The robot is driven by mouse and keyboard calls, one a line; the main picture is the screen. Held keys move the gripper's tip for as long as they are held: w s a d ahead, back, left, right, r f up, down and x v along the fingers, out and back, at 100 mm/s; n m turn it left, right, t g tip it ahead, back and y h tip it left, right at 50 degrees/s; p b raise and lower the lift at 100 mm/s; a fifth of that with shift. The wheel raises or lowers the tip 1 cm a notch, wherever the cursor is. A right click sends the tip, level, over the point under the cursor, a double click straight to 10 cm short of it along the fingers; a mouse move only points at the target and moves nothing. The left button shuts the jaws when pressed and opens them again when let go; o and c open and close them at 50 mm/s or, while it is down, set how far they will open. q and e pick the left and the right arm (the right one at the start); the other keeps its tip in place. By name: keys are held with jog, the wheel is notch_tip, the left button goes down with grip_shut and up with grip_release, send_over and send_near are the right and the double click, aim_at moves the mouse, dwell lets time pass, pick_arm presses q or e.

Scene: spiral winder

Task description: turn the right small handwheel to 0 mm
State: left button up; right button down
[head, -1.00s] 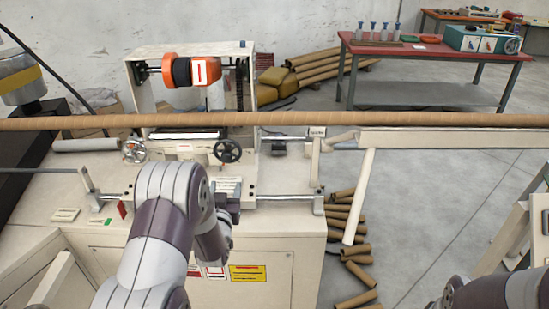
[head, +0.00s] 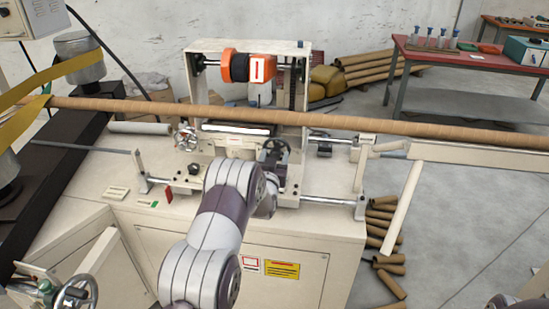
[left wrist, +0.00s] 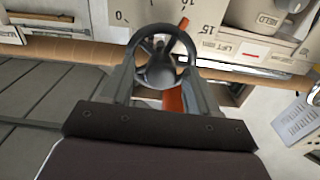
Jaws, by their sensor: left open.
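The right small handwheel (head: 275,151) is a dark spoked wheel on the front of the cream winder. In the left wrist view the handwheel (left wrist: 161,73) shows close up, with a round hub. A pale scale plate (left wrist: 135,12) behind it carries the marks 0 and 15, with an orange piece (left wrist: 183,23) between them; the exact reading cannot be told. My left gripper (left wrist: 163,85) is open, its two fingers on either side of the wheel's lower part; contact cannot be told. In the head view my left gripper (head: 277,172) is partly hidden by my arm.
The left small handwheel (head: 186,138) is silvery, left of the dark one. A long brown tube (head: 330,122) crosses above the machine. A steel rail (head: 322,201) runs to the right of my gripper. A larger handwheel (head: 76,292) stands at lower left.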

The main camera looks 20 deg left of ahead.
pick_arm(q)
jog(key=c, duration=1)
jog(key=shift+c, duration=0.2)
jog(key=shift+a+f+n+b, duration=0.1)
jog(key=shift+n+b, duration=7.85)
jog(key=shift+n, duration=0.15)
jog(key=o, duration=1)
